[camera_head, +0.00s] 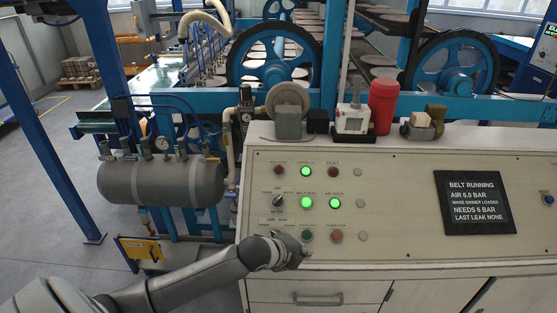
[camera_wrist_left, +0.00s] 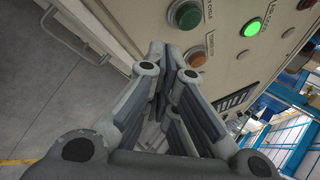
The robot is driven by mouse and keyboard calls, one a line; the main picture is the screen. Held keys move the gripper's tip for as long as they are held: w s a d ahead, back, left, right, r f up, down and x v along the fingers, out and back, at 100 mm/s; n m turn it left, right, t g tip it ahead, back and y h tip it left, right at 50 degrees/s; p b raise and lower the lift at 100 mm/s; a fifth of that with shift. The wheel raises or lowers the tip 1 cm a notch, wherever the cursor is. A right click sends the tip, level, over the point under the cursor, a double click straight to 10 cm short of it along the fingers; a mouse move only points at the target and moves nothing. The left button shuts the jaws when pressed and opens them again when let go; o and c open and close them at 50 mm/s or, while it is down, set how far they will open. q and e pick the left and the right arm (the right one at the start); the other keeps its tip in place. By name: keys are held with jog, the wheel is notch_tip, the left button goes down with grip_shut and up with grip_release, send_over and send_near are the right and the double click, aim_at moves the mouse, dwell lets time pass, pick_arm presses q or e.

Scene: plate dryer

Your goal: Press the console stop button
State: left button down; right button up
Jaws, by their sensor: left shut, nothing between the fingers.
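The console (camera_head: 400,190) has a sloped cream panel with rows of buttons. A red button (camera_head: 278,170) is at its upper left and another red button (camera_head: 332,170) is further right in that row. The labels are too small to read surely, so I cannot tell which is the stop button. My left gripper (camera_head: 298,252) is shut and empty, at the panel's lower left near the dark green button (camera_head: 307,236) and the orange button (camera_head: 337,236). In the left wrist view its fingers (camera_wrist_left: 170,55) point toward the panel beside the orange button (camera_wrist_left: 193,57). Contact is unclear. My right gripper is out of view.
Lit green lamps (camera_head: 306,203) and a selector knob (camera_head: 278,201) share the panel. A black display (camera_head: 474,202) reads "BELT RUNNING". A red cylinder (camera_head: 382,106) and small devices stand on the console's back edge. A grey tank (camera_head: 160,182) stands left. Drawers (camera_head: 318,292) are below.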

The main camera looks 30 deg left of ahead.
pick_arm(q)
jog(key=w+a+r+m+t, duration=0.2)
jog(key=w+a+r+m, duration=0.4)
jog(key=a+r, duration=0.2)
jog(key=w+a+r+m+t, duration=0.2)
jog(key=w+a+r+m, duration=0.4)
jog(key=a+r, duration=0.3)
notch_tip(320, 180, up, 3)
jog(key=shift+w+a+t+y+p, duration=0.25)
jog(key=shift+w+y+p, duration=0.2)
jog(key=shift+w, duration=0.25)
jog(key=shift+f, duration=0.1)
jog(key=b, duration=0.5)
send_over(278, 170)
jog(key=s+d, duration=0.1)
jog(key=s, duration=0.2)
notch_tip(278, 170, down, 5)
jog(key=shift+w+a+f+b, duration=0.2)
jog(key=shift+w+f, duration=0.2)
jog(key=shift+f, duration=0.2)
jog(key=shift+w+a+f+b, duration=0.1)
jog(key=shift+w+a+f, duration=0.1)
jog(key=shift+w+f, duration=0.3)
jog(key=shift+s+f, duration=0.1)
jog(key=shift+s, duration=0.05)
